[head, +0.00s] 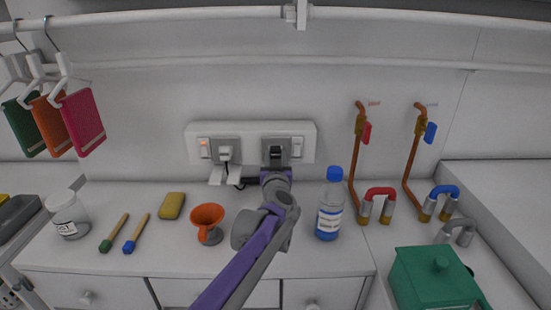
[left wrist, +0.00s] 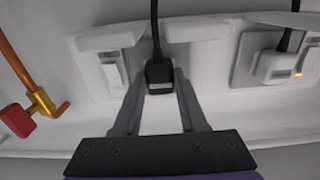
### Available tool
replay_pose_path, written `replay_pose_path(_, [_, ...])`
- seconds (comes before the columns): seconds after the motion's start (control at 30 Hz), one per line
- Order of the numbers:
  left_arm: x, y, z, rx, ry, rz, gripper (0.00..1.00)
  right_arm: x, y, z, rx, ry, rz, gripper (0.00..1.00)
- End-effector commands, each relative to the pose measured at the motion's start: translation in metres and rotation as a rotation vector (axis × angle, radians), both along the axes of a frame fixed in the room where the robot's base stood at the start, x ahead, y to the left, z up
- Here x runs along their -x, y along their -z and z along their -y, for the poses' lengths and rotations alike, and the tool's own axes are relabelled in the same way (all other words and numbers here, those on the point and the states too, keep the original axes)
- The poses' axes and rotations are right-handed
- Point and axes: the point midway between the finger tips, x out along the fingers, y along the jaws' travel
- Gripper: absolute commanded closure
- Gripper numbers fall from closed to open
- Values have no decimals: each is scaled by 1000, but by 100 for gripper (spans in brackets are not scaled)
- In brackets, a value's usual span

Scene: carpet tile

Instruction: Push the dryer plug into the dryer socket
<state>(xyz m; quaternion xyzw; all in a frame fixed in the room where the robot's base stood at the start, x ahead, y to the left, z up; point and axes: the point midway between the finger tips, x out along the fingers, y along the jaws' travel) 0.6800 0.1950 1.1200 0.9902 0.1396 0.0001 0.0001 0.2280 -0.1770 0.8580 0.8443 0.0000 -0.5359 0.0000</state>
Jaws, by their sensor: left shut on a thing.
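My left gripper (head: 275,168) is at the wall panel, its fingers shut on a black plug (head: 275,153). In the left wrist view the plug (left wrist: 159,74) sits between the two fingertips of the left gripper (left wrist: 158,82), with a black cable running from it. The plug is at the right-hand grey socket plate (head: 284,142) and covers the socket holes. I cannot tell whether its pins are in the holes. My right gripper is not in view.
A white plug (head: 225,153) sits in the left-hand socket, beside a lit orange switch (head: 204,148). On the counter are an orange funnel (head: 207,217), a blue-capped bottle (head: 330,207) and a yellow sponge (head: 172,205). Copper pipes (head: 358,150) rise at right.

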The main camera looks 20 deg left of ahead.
Motion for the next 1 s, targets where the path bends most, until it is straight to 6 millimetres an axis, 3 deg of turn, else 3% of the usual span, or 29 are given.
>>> replay_pose_path(0.2, [-5, 0, -1, 0, 0, 0, 100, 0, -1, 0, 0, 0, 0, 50])
replay_pose_path(0.23, [-4, 0, -1, 0, 0, 0, 55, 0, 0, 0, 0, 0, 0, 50])
replay_pose_path(0.4, [-4, 0, -1, 0, 0, 0, 24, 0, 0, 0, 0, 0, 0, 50])
replay_pose_path(0.77, [-1, 0, 0, 0, 0, 0, 24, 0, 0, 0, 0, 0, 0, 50])
replay_pose_path(1.0, [37, 1, 12, 0, 3, 0, 24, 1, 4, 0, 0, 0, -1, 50])
